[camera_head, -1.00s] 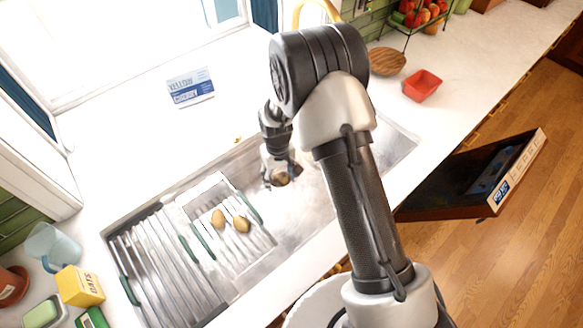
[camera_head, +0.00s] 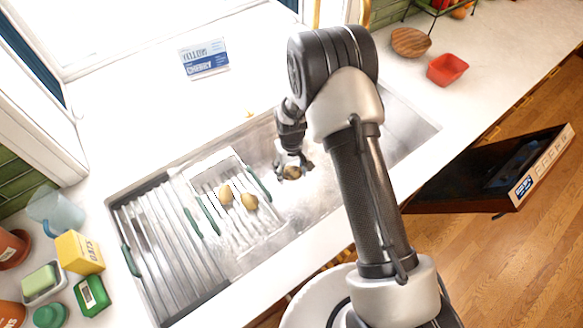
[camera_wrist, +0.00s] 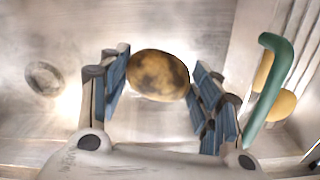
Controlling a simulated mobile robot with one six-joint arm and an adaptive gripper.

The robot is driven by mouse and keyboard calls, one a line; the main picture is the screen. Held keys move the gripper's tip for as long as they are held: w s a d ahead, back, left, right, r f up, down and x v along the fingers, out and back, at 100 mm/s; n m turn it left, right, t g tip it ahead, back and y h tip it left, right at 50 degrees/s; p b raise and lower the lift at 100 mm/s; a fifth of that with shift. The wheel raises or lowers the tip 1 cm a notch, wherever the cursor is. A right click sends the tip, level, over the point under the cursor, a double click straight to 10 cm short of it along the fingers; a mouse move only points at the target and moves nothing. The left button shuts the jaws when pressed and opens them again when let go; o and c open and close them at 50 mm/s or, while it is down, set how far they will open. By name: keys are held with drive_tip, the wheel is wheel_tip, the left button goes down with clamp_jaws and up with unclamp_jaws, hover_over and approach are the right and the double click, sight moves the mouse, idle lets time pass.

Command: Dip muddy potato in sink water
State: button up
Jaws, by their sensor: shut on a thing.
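A brown potato with dark muddy patches (camera_wrist: 158,75) is held between the blue-padded fingers of my gripper (camera_wrist: 160,85) in the wrist view. In the head view my gripper (camera_head: 291,166) points down into the sink basin (camera_head: 398,122), with the potato (camera_head: 292,173) at its tips. The basin is pale and shiny around it; I cannot tell whether the potato touches the water. Two cleaner, yellowish potatoes (camera_head: 225,195) lie on the rack (camera_head: 222,233) with green handles, left of my gripper.
A ribbed metal drainer (camera_head: 165,250) fills the sink's left end. A yellow box (camera_head: 78,252), a blue cup (camera_head: 55,210) and a sponge (camera_head: 40,281) stand at the left. A red bowl (camera_head: 447,69) and wooden bowl (camera_head: 410,42) sit on the right counter. An open dishwasher door (camera_head: 490,165) juts out at right.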

sight(292, 170)
drive_tip(key=shift+f+b, duration=4.45)
drive_tip(key=shift+f, duration=3.5)
drive_tip(key=shift+r+p, duration=7.1)
drive_tip(key=shift+r, duration=5.15)
